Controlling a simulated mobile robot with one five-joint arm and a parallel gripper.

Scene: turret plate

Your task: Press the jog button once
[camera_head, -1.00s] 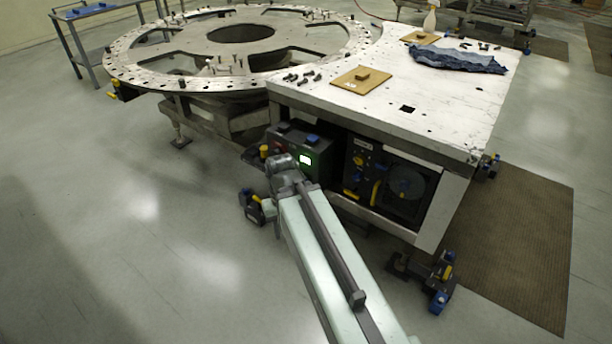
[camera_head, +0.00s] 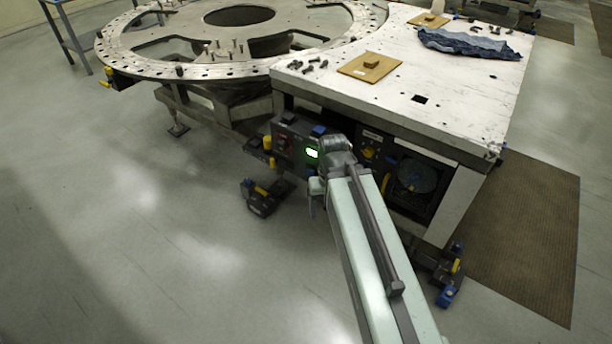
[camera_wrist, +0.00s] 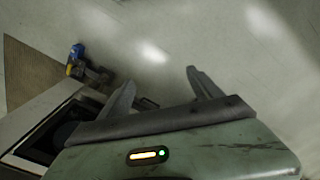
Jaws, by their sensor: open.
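A dark control box (camera_head: 292,145) sits under the left front corner of the white table in the head view. I cannot tell which control is the jog button. My arm's wrist covers the box's right end. No control shows between the fingers.
The white table (camera_head: 455,90) holds a wooden board (camera_head: 369,66) and a blue cloth (camera_head: 470,44). A large ring plate (camera_head: 180,71) stands at the back left. Feet with blue and yellow parts (camera_head: 262,198) stick out low. The floor at left is clear.

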